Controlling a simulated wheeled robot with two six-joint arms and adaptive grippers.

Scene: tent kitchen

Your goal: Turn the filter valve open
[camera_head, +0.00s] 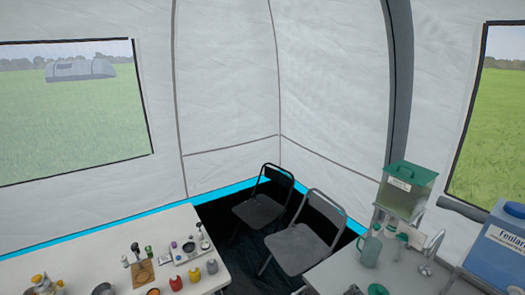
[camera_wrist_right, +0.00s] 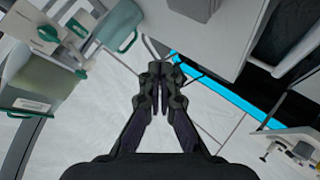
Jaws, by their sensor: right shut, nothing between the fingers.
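The water filter (camera_head: 405,193) is a clear greenish tank with a green lid and a white label, on a stand at the right. It also shows at the left of the right wrist view (camera_wrist_right: 32,75). Small teal parts (camera_wrist_right: 78,28) show by its pale panel; I cannot tell which is the valve or how it is turned. A green jug (camera_head: 370,248) stands in front of the filter and shows in the wrist view (camera_wrist_right: 118,24). My right gripper (camera_wrist_right: 160,68) is shut and empty, apart from the filter and jug. My left gripper is out of view.
A metal tap (camera_head: 432,250) and a blue water container (camera_head: 500,247) are right of the filter on the grey counter (camera_head: 335,270). Two black folding chairs (camera_head: 300,245) stand in the corner. A white table (camera_head: 90,258) at left holds several small items.

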